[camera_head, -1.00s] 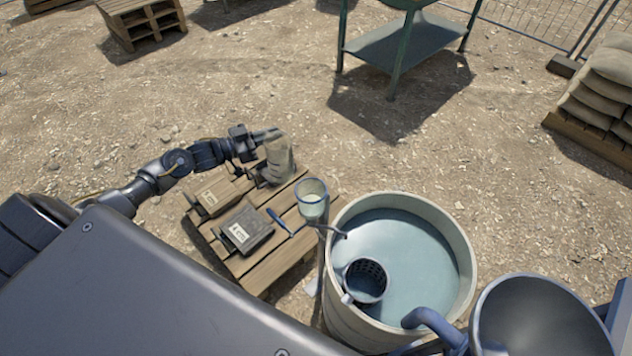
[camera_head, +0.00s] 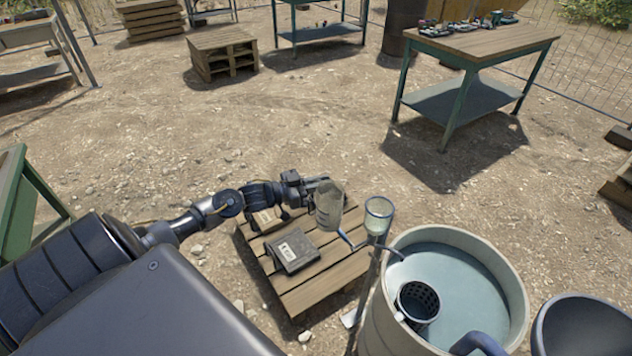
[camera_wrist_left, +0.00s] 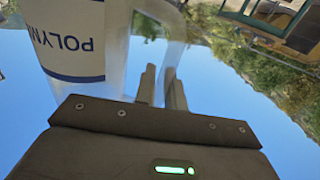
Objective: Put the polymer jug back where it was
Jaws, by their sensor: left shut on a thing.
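The polymer jug (camera_head: 329,207) is a translucent, pale container seen over the back part of the wooden pallet (camera_head: 318,293) in the head view. It looks roughly upright; I cannot tell whether its base touches the boards. In the left wrist view the jug (camera_wrist_left: 112,50) shows large and upside down, with a white label reading "POLYM". My left gripper (camera_head: 318,186) reaches it from the left and is shut on it. In the wrist view the fingers of my left gripper (camera_wrist_left: 163,86) are at the jug's handle. My right gripper is not in view.
The round water tank (camera_head: 515,300) with a mesh basket (camera_head: 417,301) is further right.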

